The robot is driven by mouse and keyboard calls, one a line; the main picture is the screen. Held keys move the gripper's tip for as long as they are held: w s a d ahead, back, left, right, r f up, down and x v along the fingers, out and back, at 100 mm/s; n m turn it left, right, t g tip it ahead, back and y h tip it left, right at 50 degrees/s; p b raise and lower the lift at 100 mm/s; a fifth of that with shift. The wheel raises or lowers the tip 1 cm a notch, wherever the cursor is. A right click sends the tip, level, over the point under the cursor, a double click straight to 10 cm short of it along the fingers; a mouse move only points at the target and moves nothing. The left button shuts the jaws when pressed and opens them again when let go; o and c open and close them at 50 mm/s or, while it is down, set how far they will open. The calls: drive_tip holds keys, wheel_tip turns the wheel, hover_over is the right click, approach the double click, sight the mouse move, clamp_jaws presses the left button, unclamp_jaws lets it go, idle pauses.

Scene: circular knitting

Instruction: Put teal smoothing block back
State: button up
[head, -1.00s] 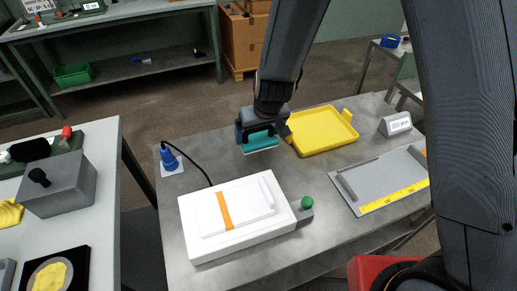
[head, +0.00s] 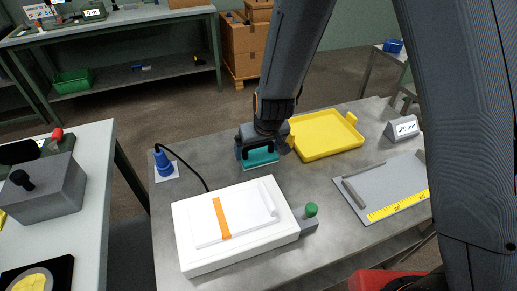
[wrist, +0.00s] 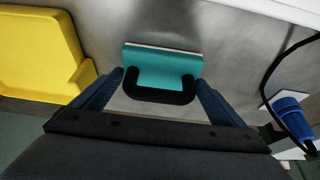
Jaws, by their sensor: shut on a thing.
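The teal smoothing block (head: 261,157) has a black handle and a pale strip along one edge. It also shows in the wrist view (wrist: 162,66). My gripper (head: 262,142) is shut on the block, with its fingers at both ends of the black handle in the wrist view (wrist: 160,88). The block is over the grey table, behind the white press and left of the yellow tray. I cannot tell whether its underside touches the table.
The yellow tray (head: 326,137) stands right of the block. The white press (head: 185,237) with an orange strip is in front. A blue plug (head: 163,163) and its black cable lie to the left. A grey board (head: 361,200) with a yellow ruler is at right.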

drive_tip(key=o, duration=1)
drive_tip(key=shift+f, duration=0.1)
drive_tip(key=p+v, duration=0.7)
drive_tip(key=v, duration=0.5)
drive_tip(key=shift+p, duration=0.3)
drive_tip(key=shift+r, duration=0.2)
drive_tip(key=s+d+r+m+g+h, duration=0.1)
drive_tip(key=s+d+r+m, duration=0.35)
drive_tip(key=d, duration=0.75)
drive_tip(key=s+d+r+m+g+h, duration=0.1)
drive_tip(key=s+d+r, duration=0.5)
drive_tip(key=d, duration=0.5)
drive_tip(key=shift+g, duration=0.3)
drive_tip(key=f+b, duration=0.4)
drive_tip(key=f, duration=0.1)
drive_tip(key=f+b, duration=0.1)
drive_tip(key=f, duration=0.1)
drive_tip(key=shift+s+f+b, duration=0.3)
drive_tip(key=shift+b, duration=0.1)
